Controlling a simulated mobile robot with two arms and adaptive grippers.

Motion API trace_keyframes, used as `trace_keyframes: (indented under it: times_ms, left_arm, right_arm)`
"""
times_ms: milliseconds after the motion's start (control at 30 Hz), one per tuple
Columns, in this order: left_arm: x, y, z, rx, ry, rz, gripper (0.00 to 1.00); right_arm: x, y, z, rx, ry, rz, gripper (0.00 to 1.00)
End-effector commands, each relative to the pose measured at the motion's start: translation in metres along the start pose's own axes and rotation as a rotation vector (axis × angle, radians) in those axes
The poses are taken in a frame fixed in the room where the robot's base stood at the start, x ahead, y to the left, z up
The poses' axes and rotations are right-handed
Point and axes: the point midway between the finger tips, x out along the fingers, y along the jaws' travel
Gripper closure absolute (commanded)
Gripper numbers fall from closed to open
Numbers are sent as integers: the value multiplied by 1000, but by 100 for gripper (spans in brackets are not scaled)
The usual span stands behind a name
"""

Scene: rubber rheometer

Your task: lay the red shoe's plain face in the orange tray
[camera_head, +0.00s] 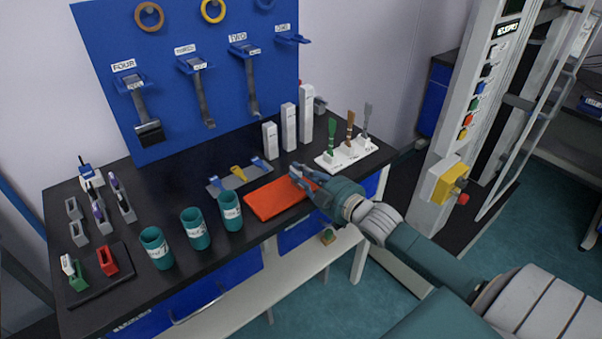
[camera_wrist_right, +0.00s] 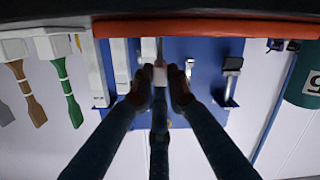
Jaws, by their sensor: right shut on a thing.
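The orange tray (camera_head: 265,203) lies flat near the front edge of the black bench; its edge also shows along the top of the right wrist view (camera_wrist_right: 210,29). My right gripper (camera_head: 298,173) is over the tray's back right end. In the right wrist view its fingertips (camera_wrist_right: 160,90) are shut on a small pale block (camera_wrist_right: 160,75), which looks like the plain face. The fingers hide it in the head view, and I cannot tell whether it touches the tray. The red shoe (camera_head: 107,262) stands on a dark mat at the bench's left end. My left gripper is not in view.
Teal cups (camera_head: 195,229) stand left of the tray. A grey rack (camera_head: 238,177) with coloured pieces lies behind it. White blocks (camera_head: 289,127) and a white brush stand (camera_head: 346,153) are at the back right. A blue tool board (camera_head: 170,80) rises behind.

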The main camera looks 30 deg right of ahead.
Motion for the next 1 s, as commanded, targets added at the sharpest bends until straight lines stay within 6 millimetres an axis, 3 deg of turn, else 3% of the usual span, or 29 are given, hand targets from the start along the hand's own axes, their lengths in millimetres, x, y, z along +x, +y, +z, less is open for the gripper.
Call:
trace_keyframes:
  times_ms: [33, 100, 467, 633, 1000]
  left_arm:
    - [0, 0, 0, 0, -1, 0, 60]
    - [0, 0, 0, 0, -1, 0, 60]
    - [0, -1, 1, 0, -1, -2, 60]
    - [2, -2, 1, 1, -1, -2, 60]
    - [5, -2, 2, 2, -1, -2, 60]
  right_arm:
    - [0, 0, 1, 0, 0, 0, 79]
    - [0, 0, 0, 0, 0, 0, 66]
    - [-2, 0, 0, 0, -1, -1, 66]
    - [-25, -1, 1, 0, -3, -3, 66]
    - [-96, -1, 0, 1, -3, -2, 66]
